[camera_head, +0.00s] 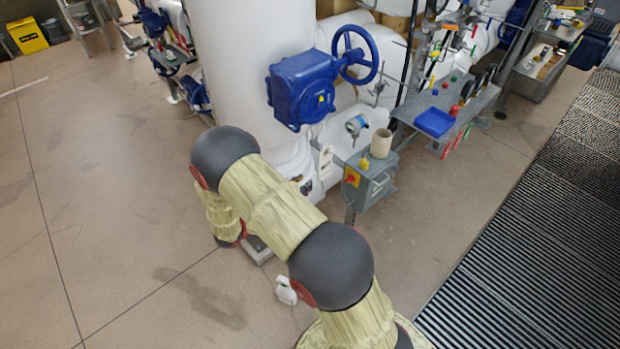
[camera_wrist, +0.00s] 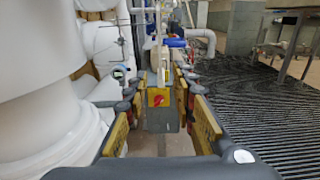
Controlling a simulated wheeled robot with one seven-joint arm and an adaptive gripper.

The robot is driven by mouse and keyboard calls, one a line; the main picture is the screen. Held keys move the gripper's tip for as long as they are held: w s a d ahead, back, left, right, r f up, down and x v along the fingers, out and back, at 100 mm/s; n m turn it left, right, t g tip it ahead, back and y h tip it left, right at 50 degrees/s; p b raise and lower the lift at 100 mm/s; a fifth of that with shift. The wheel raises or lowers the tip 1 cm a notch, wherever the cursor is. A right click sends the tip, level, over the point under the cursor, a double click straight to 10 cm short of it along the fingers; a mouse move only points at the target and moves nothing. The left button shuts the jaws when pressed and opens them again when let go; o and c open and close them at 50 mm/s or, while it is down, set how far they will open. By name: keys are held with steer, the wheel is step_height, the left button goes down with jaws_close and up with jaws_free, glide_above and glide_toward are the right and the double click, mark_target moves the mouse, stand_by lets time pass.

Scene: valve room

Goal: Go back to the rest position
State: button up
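My gripper (camera_wrist: 157,98) shows in the wrist view as two long fingers with yellow pads, one on each side. They are spread apart with nothing held between them. Beyond the gap stands a grey box with a yellow panel and red switch (camera_wrist: 159,98), apart from the fingers. In the head view my padded arm is bent across the middle of the picture, above the floor. The gripper cannot be made out clearly there. The same grey box (camera_head: 367,183) stands to the right of the arm.
A large white pipe column (camera_head: 245,70) stands behind my arm, with a blue valve actuator and handwheel (camera_head: 303,88). A grey bench with a blue tray (camera_head: 434,122) is to the right. Black floor grating (camera_head: 540,230) lies at far right. Open floor (camera_head: 110,200) is on the left.

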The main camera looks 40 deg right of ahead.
steer(key=shift+a, duration=0.35)
steer(key=shift+f, duration=0.1)
steer(key=s+f+m+g+y, duration=0.3)
steer(key=s+f+g, duration=0.15)
steer(key=s, duration=0.35)
steer(key=s+a+r+m+g+y, duration=0.2)
steer(key=s+a+r+m+y, duration=0.3)
steer(key=s+a+m+y, duration=0.3)
steer(key=s+a+r+m+t+y+p, duration=0.1)
steer(key=s+a+r+m+t+y, duration=0.15)
steer(key=a+r, duration=0.35)
steer(key=s+a+r+m+t+y, duration=0.2)
steer(key=a+r+m+t+y, duration=0.15)
steer(key=r, duration=0.35)
step_height(320, 180, up, 14)
steer(key=s+a+m+t+y+p, duration=0.1)
steer(key=s+t, duration=0.1)
steer(key=t, duration=0.3)
steer(key=shift+s+a+f+m, duration=0.15)
steer(key=shift+s+a+m, duration=0.05)
steer(key=shift+a+m, duration=0.2)
